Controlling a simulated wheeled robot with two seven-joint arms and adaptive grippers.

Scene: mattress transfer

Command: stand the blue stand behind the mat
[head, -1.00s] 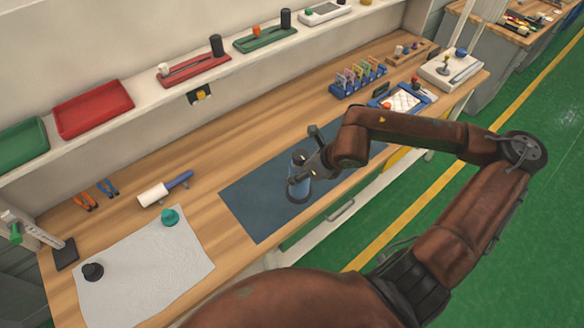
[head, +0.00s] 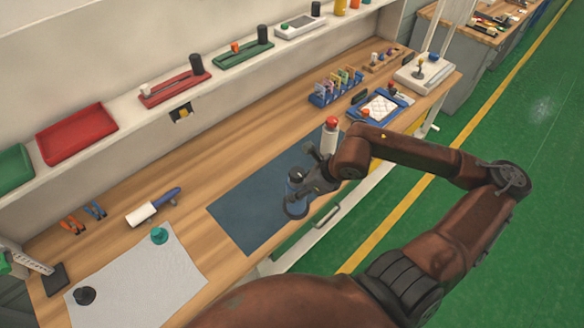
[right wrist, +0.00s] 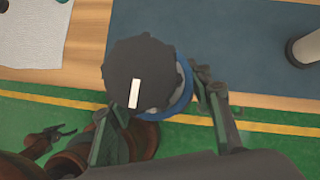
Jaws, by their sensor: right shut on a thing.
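The blue stand (head: 295,202) is upright, with a dark top, near the front edge of the dark blue mat (head: 250,215). My right gripper (head: 308,186) is shut on it. In the right wrist view the stand (right wrist: 183,98) shows its dark round top with a white mark and a blue rim, between the fingers of my right gripper (right wrist: 160,115). There it overlaps the mat's front edge; whether its base touches the mat is unclear. A dark gripper, seemingly my left one (right wrist: 48,140), shows over the floor; its opening is unclear.
A white bottle with a red top (head: 330,138) stands at the mat's right end, near my right gripper. A blue rack (head: 335,88) and a blue tray (head: 380,108) lie further right. Bare wood (head: 220,165) runs behind the mat. A white sheet (head: 135,280) lies left.

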